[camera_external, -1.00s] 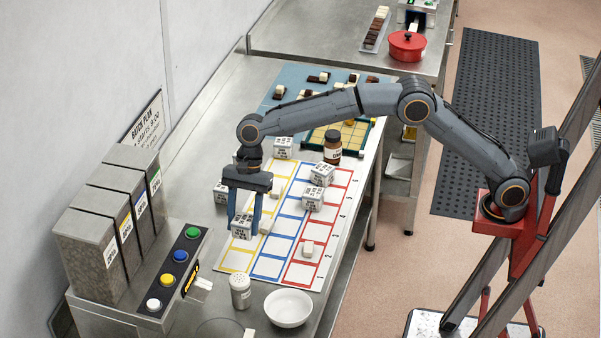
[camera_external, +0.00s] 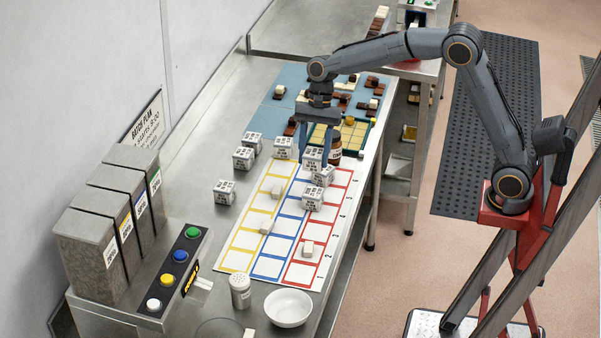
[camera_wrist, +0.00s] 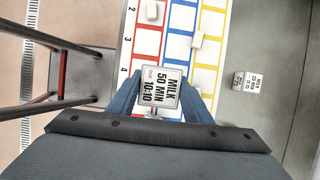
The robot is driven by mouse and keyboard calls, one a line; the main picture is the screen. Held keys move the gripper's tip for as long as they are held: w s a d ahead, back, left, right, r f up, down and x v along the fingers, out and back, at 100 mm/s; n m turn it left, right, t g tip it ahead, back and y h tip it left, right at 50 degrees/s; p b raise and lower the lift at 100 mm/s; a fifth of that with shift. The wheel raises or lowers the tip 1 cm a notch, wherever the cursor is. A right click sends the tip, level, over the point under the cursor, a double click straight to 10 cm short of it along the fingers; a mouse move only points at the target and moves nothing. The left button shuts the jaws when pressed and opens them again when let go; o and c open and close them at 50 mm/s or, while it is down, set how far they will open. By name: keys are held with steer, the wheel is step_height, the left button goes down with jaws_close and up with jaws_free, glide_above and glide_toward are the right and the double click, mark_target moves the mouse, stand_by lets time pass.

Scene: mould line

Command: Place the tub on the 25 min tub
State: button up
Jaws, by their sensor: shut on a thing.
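My gripper (camera_external: 314,160) is shut on a white tub (camera_external: 312,157) at the far right part of the coloured chart. In the wrist view the held tub (camera_wrist: 160,84) sits between the two blue fingers, its label reading MILK, 50 MIN, 10:10. Another white tub (camera_external: 323,177) is just in front of and below the held one; whether they touch I cannot tell. Several other tubs stand left of the chart, such as one (camera_external: 224,192) on the steel. The 25 min label is not legible in either view.
A brown jar (camera_external: 334,148) stands close behind the gripper. A yellow gridded tray (camera_external: 355,134) lies further back. Small white blocks (camera_external: 308,248) lie on the chart (camera_external: 240,259). A bowl (camera_external: 288,308) and shaker (camera_external: 240,292) are at the near end.

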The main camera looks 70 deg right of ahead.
step_height(320, 180, down, 9)
steer(key=shift+f+p, duration=0.1)
steer(key=shift+p, duration=0.85)
steer(key=shift+f, duration=0.15)
steer(key=o, duration=1.1)
steer(key=b+v, duration=0.3)
steer(key=v, duration=0.9)
